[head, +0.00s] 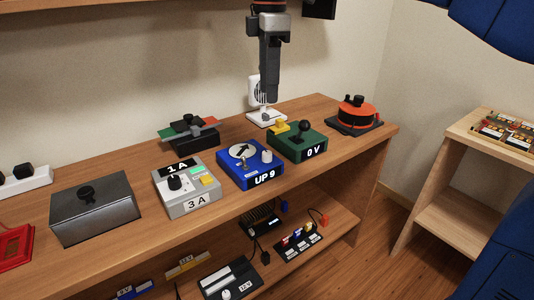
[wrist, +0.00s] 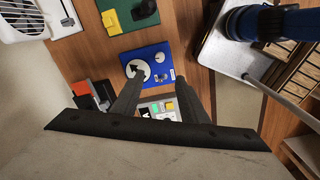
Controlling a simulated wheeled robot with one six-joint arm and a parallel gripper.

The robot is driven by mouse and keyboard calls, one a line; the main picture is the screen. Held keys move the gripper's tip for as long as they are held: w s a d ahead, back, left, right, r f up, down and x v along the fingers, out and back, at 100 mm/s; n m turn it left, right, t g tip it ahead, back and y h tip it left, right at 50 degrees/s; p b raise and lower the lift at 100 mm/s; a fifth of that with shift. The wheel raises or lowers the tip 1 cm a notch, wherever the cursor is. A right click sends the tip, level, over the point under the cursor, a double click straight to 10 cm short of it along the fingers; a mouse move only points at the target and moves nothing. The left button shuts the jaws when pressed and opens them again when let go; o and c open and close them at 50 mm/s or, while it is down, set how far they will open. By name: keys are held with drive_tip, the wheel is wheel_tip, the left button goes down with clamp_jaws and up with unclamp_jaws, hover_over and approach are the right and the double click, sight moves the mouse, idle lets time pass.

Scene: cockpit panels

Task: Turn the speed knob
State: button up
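No label reading "speed" is legible. A white fan (head: 253,92) stands at the back of the bench, with a small dark knob (head: 266,117) on its white base. It also shows at the top left of the wrist view (wrist: 22,16). A blue box (head: 250,176) marked "UP 9" has a white dial with a black arrow (head: 243,152) and a white knob (head: 266,156). My gripper (head: 270,97) points down above the back of the bench and partly hides the fan. In the wrist view its two fingers (wrist: 158,92) are apart with nothing between them.
A green box (head: 297,147) marked "0 V" with a black ball lever sits right of the blue box. A grey box (head: 187,189) marked "3 A" sits to its left. An orange round device (head: 355,112) stands at the right end. The lower shelf holds several devices.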

sight(267, 153)
drive_tip(key=f+m, duration=0.5)
drive_tip(key=m, duration=0.1)
drive_tip(key=f+m, duration=1.1)
drive_tip(key=f, duration=0.1)
drive_tip(key=shift+w+a+f+m+h, duration=0.1)
drive_tip(key=shift+w+a+m+h, duration=0.1)
drive_tip(key=shift+w+m+h, duration=0.15)
idle(0.4)
clamp_jaws()
